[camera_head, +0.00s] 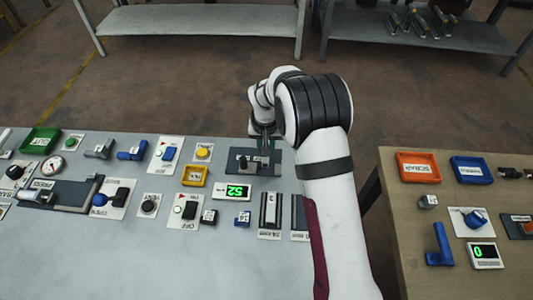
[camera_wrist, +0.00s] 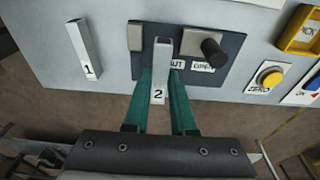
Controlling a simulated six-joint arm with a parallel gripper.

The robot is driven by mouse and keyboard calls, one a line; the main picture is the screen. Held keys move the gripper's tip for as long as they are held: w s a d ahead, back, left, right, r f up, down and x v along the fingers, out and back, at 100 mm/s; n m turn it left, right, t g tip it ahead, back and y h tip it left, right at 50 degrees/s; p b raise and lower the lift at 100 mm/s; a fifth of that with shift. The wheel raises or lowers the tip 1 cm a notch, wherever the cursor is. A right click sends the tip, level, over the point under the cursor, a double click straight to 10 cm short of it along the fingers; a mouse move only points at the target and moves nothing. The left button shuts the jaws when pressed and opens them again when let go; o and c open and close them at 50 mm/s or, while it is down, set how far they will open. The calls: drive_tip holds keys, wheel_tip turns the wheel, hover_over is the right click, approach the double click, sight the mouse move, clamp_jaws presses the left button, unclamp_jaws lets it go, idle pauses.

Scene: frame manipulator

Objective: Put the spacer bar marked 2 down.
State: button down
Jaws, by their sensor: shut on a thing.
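My gripper (camera_wrist: 157,100) is shut on the spacer bar marked 2 (camera_wrist: 161,70), a pale grey bar held between its two green fingers, its numbered end toward me in the wrist view. The bar lies across the view of a dark plate (camera_wrist: 222,75) with a pale block, a black knob and white labels. I cannot tell whether the bar touches the plate. In the head view my gripper (camera_head: 263,140) is over the same plate (camera_head: 240,167), largely hidden by my arm. The spacer bar marked 1 (camera_wrist: 84,45) is on the table, left of the plate in the wrist view.
The grey table (camera_head: 130,250) is crowded with switches and gauges. A wooden table (camera_head: 400,240) with an orange tray (camera_head: 418,167) and a blue tray (camera_head: 470,170) stands at right.

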drive_tip(key=shift+f, duration=1.45)
drive_tip(key=shift+f, duration=0.15)
drive_tip(key=c, duration=0.7)
unclamp_jaws()
drive_tip(key=shift+c, duration=0.2)
